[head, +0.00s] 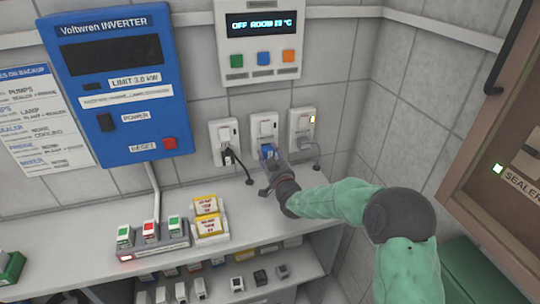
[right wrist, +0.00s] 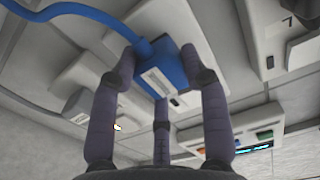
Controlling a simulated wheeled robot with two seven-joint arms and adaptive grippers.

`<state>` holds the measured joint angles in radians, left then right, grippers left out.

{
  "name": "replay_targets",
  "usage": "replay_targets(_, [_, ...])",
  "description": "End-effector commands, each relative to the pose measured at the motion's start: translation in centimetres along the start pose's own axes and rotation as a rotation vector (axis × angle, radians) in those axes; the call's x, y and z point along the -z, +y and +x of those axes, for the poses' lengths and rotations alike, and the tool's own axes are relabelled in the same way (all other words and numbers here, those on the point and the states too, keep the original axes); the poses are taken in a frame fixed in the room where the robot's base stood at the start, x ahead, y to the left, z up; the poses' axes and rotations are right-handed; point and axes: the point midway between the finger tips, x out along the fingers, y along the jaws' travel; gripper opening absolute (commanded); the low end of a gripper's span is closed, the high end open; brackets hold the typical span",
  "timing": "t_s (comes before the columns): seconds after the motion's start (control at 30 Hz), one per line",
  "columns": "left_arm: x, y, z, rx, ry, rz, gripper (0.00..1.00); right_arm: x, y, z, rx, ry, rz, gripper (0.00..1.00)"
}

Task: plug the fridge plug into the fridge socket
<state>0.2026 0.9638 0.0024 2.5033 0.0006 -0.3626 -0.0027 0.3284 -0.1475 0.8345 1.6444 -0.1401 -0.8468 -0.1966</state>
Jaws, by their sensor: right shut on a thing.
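A blue plug (head: 267,152) is at the lower part of the middle wall socket (head: 264,127). My right gripper (head: 275,166) is shut on it, just in front of the wall. In the right wrist view, the fingers (right wrist: 160,90) close around the blue plug (right wrist: 168,72), and its blue cable (right wrist: 80,14) runs off to the upper left. I cannot tell whether the plug is seated in the socket or only close to it. The socket labels are too small to read, so I cannot tell which one is the fridge's. My left gripper is not in view.
The blue inverter (head: 112,75) and a display panel (head: 262,75) hang above. The shelf (head: 90,215) carries a switch strip (head: 160,243) and yellow boxes (head: 209,220).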

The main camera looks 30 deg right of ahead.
Motion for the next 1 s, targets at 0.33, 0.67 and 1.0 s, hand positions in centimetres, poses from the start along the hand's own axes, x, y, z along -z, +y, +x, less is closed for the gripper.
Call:
replay_targets(0.33, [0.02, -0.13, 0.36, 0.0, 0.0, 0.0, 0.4, -0.04, 0.01, 0.01, 0.0, 0.001, 0.0, 0.17])
replay_targets(0.67, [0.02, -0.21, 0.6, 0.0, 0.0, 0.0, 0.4, 0.03, 0.0, 0.0, 0.0, 0.001, 0.0, 0.17])
replay_targets(1.0, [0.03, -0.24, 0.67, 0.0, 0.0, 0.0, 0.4, 0.03, 0.01, 0.19, 0.0, 0.001, 0.0, 0.17])
